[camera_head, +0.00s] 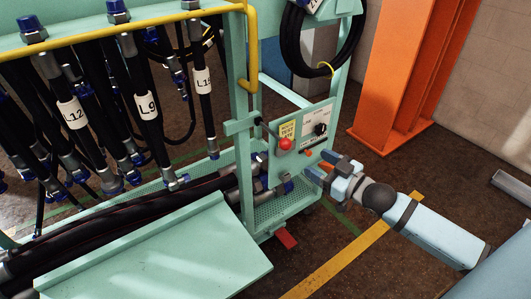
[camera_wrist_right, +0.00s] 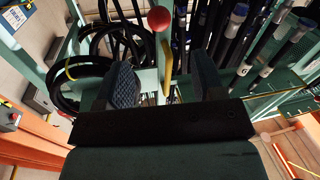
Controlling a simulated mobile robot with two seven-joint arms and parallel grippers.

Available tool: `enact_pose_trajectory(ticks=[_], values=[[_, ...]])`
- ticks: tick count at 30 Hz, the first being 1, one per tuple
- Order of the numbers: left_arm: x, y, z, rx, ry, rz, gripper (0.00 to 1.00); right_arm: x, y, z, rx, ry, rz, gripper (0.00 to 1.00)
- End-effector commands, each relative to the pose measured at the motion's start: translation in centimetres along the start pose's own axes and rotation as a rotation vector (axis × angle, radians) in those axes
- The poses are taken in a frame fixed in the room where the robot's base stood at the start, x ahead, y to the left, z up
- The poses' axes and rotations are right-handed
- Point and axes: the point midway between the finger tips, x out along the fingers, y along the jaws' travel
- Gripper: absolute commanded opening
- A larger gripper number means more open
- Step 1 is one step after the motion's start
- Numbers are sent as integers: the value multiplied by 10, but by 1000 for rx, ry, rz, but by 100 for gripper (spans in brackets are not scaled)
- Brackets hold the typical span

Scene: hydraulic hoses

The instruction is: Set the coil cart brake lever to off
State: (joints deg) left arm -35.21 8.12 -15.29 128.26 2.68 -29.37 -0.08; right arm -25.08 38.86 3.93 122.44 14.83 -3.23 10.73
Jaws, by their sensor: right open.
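The coil cart (camera_head: 258,213) is a mint-green frame with hoses. A lever with a red ball knob (camera_head: 285,143) and a thin dark rod sits at its control panel (camera_head: 312,130). In the right wrist view the red ball (camera_wrist_right: 159,18) shows beyond the fingers, near the top. My right gripper (camera_head: 325,168) is open and empty, just below and right of the panel, apart from the ball. In the wrist view the open fingers (camera_wrist_right: 165,80) are spread wide with nothing held. The lever's markings are too small to read. My left gripper is not in view.
Labelled black hoses (camera_head: 146,105) hang on the cart's left, and coiled hose (camera_head: 318,55) hangs above the panel. A yellow rail (camera_head: 252,60) stands left of the lever. A red pedal (camera_head: 286,238) juts out low. An orange column (camera_head: 400,70) stands behind; floor at right is mostly clear.

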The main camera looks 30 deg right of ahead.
Motion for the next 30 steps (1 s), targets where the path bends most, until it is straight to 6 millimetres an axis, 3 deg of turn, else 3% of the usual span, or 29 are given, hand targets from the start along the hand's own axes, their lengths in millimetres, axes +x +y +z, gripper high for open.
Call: enact_pose_trajectory(ticks=[5, 17, 21, 30], values=[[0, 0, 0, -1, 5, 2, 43, 18, 0, -1, 0, 3, 0, 62], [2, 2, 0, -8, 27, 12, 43, 88, 0, 0, -1, 2, 1, 62], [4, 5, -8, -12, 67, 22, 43, 110, 0, 0, -1, 0, 1, 62], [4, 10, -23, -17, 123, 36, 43, 134, 0, 0, 0, -1, 0, 62]])
